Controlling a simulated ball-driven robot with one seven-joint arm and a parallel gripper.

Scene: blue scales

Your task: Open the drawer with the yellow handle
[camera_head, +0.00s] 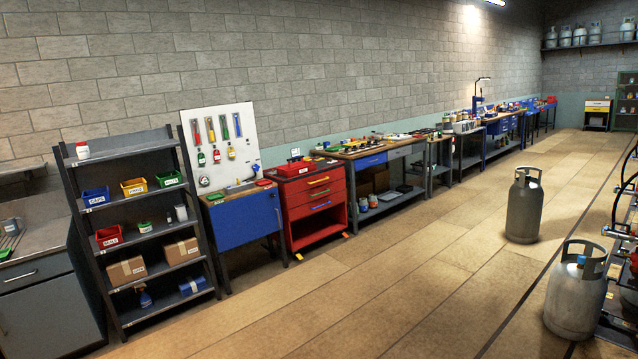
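A red drawer cabinet (294,214) stands against the long wall, left of the middle of the view. Its stacked drawers look shut. The upper drawer's handle (318,181) looks yellow. A lower drawer has a blue handle (321,207). Below the drawers is an open shelf space. The handles are small at this distance, so their exact colours are hard to tell. The cabinet is well away from the camera. My gripper is not in view.
A blue-fronted bench (243,220) and a dark shelf rack (150,252) stand left of the cabinet. Workbenches (368,161) run on to its right. Gas cylinders (524,207) (575,298) stand on the right. The wooden floor (390,275) between is clear.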

